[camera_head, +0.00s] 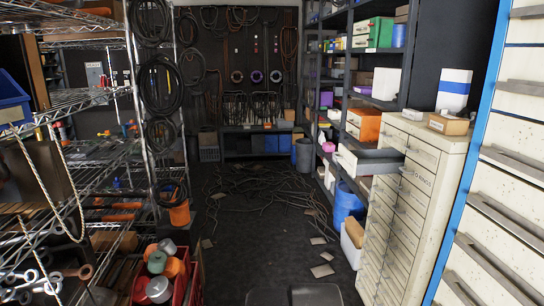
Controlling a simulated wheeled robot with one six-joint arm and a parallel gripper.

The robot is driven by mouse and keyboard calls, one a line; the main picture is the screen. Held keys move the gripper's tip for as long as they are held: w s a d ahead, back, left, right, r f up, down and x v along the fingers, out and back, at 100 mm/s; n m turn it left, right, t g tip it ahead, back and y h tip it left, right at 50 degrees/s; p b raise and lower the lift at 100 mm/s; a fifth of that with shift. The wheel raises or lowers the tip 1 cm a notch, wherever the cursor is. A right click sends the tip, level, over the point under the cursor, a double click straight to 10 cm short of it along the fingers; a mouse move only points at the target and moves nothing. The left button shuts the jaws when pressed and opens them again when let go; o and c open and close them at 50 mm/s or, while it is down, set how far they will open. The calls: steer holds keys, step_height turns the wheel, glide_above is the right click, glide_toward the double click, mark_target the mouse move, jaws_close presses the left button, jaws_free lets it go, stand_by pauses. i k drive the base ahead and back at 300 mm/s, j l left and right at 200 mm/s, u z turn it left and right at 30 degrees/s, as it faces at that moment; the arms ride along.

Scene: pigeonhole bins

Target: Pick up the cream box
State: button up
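A plain pale cream box (386,84) stands upright on the right-hand shelving, at about the height of the cabinet top. Other pale boxes are nearby, so I cannot tell for certain which is the task's cream box. A white box with a blue band (454,90) stands on top of the cream drawer cabinet (412,190). A small cream drawer box (353,128) sits on a lower shelf, left of the cabinet. My gripper is not in view.
Wire shelving (90,150) with hanging coils lines the left. A blue-framed drawer unit (500,170) is close at the right. Loose cables (270,195) and flat cardboard pieces litter the dark floor (265,255) of the aisle. A blue bin (347,203) stands by the right shelving.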

mark_target(414, 114)
steer(key=z, duration=1.05)
